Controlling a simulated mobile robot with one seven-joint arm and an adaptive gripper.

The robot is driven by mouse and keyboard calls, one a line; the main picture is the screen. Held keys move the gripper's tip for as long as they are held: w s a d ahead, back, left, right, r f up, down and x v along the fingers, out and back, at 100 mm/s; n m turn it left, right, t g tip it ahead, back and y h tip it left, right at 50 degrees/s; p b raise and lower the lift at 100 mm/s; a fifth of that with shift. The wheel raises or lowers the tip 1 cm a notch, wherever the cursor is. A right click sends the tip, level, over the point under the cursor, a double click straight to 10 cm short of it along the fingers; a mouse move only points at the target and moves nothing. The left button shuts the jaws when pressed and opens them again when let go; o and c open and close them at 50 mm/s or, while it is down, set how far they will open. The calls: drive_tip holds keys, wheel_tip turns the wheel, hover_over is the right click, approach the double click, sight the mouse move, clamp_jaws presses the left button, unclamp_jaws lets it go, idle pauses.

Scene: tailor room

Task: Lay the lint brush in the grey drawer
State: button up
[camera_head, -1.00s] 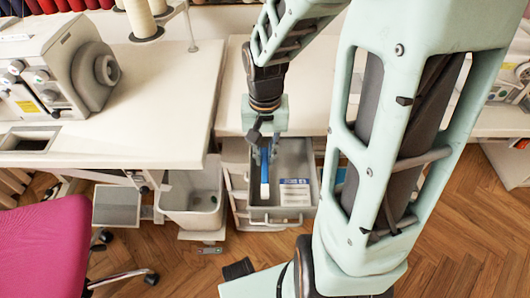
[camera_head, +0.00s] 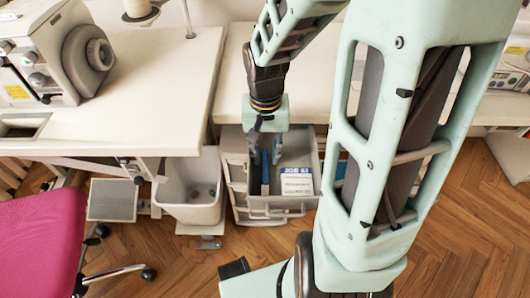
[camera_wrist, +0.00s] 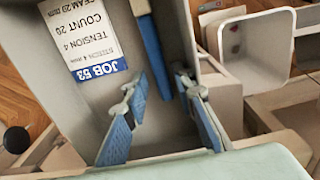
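The grey drawer (camera_head: 305,158) is pulled out below the table. The lint brush (camera_wrist: 152,48) has a blue body and a pale end. It appears to lie on the drawer's floor; in the head view (camera_head: 265,176) it is partly hidden by my gripper. My gripper (camera_wrist: 165,108) points down into the drawer, its two blue-padded fingers spread apart and nothing held between them. The brush's near end shows beyond the gap between the fingers, apart from both pads. In the head view my gripper (camera_head: 266,152) is over the drawer's back part.
A white card with a blue "JOB 53" band (camera_wrist: 98,40) lies in the drawer beside the brush. A pale bin (camera_head: 195,210) stands left of the drawer. The tabletop (camera_head: 235,75) is above and behind it. A pink chair (camera_head: 40,240) is at left.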

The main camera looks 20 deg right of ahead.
drive_tip(key=shift+o, duration=0.2)
drive_tip(key=shift+w+a+r, duration=0.1)
drive_tip(key=shift+r, duration=0.05)
wheel_tip(320, 180, up, 7)
drive_tip(key=shift+r, duration=0.15)
idle(0.5)
